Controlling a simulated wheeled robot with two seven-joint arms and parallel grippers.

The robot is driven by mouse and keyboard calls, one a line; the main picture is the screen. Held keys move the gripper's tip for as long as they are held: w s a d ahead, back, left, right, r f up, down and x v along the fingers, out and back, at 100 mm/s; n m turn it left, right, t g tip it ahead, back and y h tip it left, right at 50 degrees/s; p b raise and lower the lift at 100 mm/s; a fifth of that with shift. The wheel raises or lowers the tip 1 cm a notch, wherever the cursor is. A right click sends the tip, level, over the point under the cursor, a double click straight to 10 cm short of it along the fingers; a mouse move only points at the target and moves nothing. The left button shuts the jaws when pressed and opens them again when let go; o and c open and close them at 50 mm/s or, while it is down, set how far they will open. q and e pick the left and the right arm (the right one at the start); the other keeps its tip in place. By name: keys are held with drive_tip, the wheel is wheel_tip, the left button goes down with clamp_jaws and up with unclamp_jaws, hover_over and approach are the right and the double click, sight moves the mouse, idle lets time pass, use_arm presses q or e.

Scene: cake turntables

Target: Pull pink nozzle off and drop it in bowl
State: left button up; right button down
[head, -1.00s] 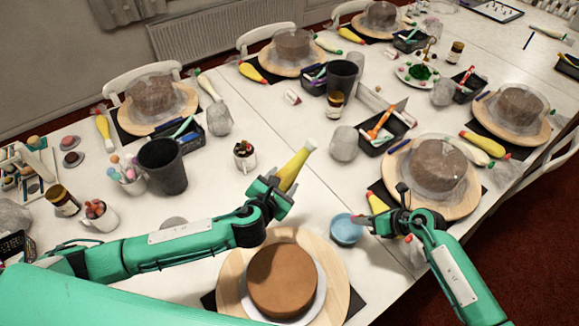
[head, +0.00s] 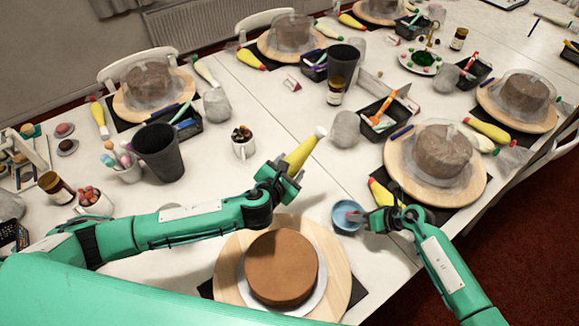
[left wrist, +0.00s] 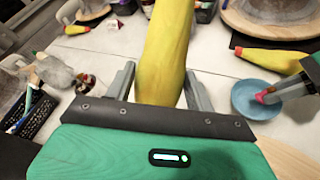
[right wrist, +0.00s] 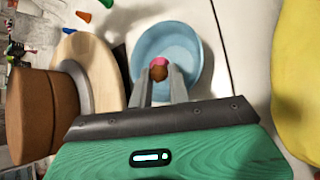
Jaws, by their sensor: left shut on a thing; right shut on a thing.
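My left gripper (head: 284,176) is shut on a yellow piping bag (head: 304,151), held tilted above the table. The bag fills the middle of the left wrist view (left wrist: 166,50) between the fingers. My right gripper (head: 365,217) is shut on the pink nozzle (right wrist: 158,62), whose tip shows between the fingers in the right wrist view, with a brown spot on it. The nozzle is apart from the bag and sits over the blue bowl (right wrist: 183,32). The bowl stands on the table in the head view (head: 341,222). Whether the nozzle touches the bowl, I cannot tell.
A brown cake (head: 281,268) on a round wooden turntable (head: 228,270) stands in front of me.

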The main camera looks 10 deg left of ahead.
drive_tip(key=c, duration=1.3)
unclamp_jaws()
drive_tip(key=shift+o, duration=0.2)
use_arm(q)
wheel_tip(320, 180, down, 2)
drive_tip(key=shift+f+b, duration=0.25)
drive_tip(key=shift+b, duration=1)
use_arm(e)
drive_tip(key=v, duration=1.2)
